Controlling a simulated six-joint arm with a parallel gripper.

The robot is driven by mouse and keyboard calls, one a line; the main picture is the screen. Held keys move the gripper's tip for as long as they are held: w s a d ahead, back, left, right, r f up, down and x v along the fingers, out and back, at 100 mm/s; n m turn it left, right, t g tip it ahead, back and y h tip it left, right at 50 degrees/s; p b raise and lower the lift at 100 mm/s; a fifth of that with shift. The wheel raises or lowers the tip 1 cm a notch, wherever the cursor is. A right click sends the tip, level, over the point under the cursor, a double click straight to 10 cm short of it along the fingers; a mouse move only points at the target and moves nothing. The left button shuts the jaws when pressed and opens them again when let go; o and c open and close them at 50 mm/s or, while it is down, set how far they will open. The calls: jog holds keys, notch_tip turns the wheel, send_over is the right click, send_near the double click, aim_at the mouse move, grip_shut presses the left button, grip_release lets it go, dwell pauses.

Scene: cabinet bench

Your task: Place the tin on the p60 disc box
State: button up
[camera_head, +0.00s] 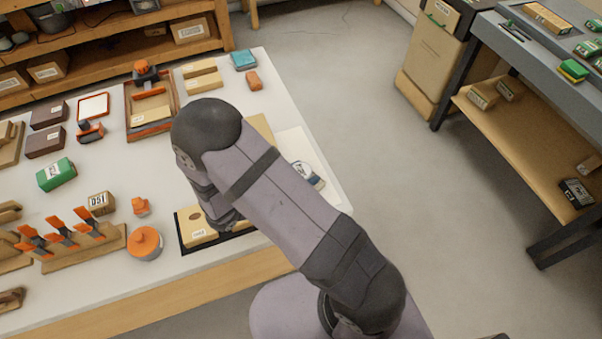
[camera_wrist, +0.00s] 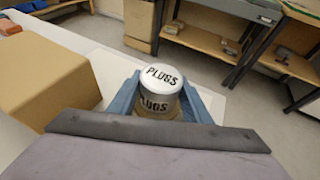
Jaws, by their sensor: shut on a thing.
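The tin (camera_wrist: 160,88), round with a white lid and marked PLUGS, stands upright between the blue fingers of my gripper (camera_wrist: 163,100) in the wrist view. My gripper is shut on it. In the head view the tin (camera_head: 303,170) shows beside my arm, over the white area at the table's right edge. A pale yellow box (camera_head: 197,229) with a brown disc mark and a small label sits on a black mat at the front of the table, partly hidden by my arm. Its label is too small to read, so I cannot confirm it is the p60 disc box.
A large tan box (camera_wrist: 48,72) stands left of my gripper. An orange-lidded round container (camera_head: 145,243) and a box marked D51 (camera_head: 99,203) stand left of the black mat (camera_head: 181,234). An orange block (camera_head: 253,80) lies at the back right. Floor lies beyond the table's right edge.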

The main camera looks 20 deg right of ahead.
jog(key=shift+f, duration=0.15)
jog(key=o, duration=1.1)
jog(key=shift+r, duration=0.25)
jog(key=b+v, duration=0.2)
jog(key=v, duration=1)
jog(key=s+d+m+g+y, duration=0.2)
jog(key=s+m+y, duration=0.3)
jog(key=m, duration=0.6)
jog(key=s+d+m+g+y, duration=0.3)
jog(key=m+y, duration=0.4)
jog(key=m, duration=0.4)
jog(key=shift+s+d+r+m, duration=0.3)
jog(key=shift+s+r, duration=0.05)
jog(key=shift+s, duration=0.55)
